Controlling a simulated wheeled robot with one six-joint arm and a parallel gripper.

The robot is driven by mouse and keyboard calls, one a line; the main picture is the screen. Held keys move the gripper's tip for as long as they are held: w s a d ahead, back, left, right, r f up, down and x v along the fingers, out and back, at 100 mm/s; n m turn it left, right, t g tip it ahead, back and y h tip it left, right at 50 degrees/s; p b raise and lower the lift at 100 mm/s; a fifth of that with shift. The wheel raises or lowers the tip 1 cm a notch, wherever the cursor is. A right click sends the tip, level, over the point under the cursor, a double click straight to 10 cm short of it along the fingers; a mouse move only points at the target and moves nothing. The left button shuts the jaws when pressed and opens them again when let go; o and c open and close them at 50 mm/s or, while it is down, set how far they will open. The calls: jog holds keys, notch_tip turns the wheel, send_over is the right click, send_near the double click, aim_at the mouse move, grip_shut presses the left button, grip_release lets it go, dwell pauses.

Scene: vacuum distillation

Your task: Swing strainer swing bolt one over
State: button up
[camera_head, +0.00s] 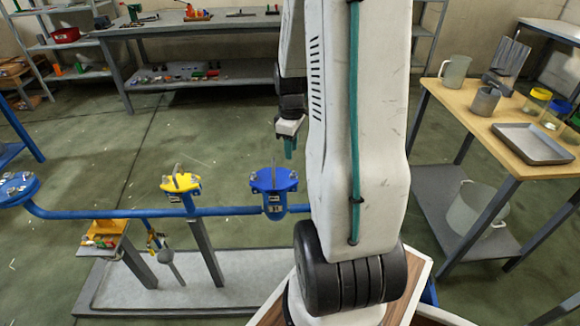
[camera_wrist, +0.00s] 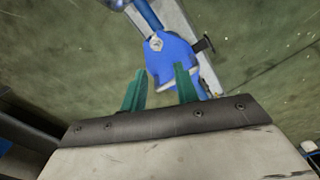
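A blue lidded body (camera_head: 273,181), which looks like the strainer, sits on the blue pipe, with an upright grey piece on its lid. In the wrist view its blue lid (camera_wrist: 172,54) lies beyond my fingertips. A light, bolt-like piece (camera_wrist: 156,44) is at the lid's left, and a dark, bolt-like piece (camera_wrist: 204,44) sticks out at its right. I cannot tell which is swing bolt one. My gripper (camera_head: 290,148) hangs above and slightly right of the lid. Its teal fingers (camera_wrist: 160,84) are apart with nothing between them; the right one overlaps the lid in view.
The blue pipe (camera_head: 110,213) runs left past a yellow-topped fitting (camera_head: 180,183) to another blue head (camera_head: 18,186). A wooden-topped table (camera_head: 465,115) with a metal tray (camera_head: 532,143) and jugs stands at right. Shelving lines the back; open floor lies between.

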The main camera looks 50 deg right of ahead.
aim_at(293, 178)
jog(key=f, duration=0.5)
jog(key=d+f, duration=0.1)
jog(key=f, duration=0.2)
jog(key=shift+s+f, duration=0.15)
jog(key=shift+f, duration=0.2)
grip_shut()
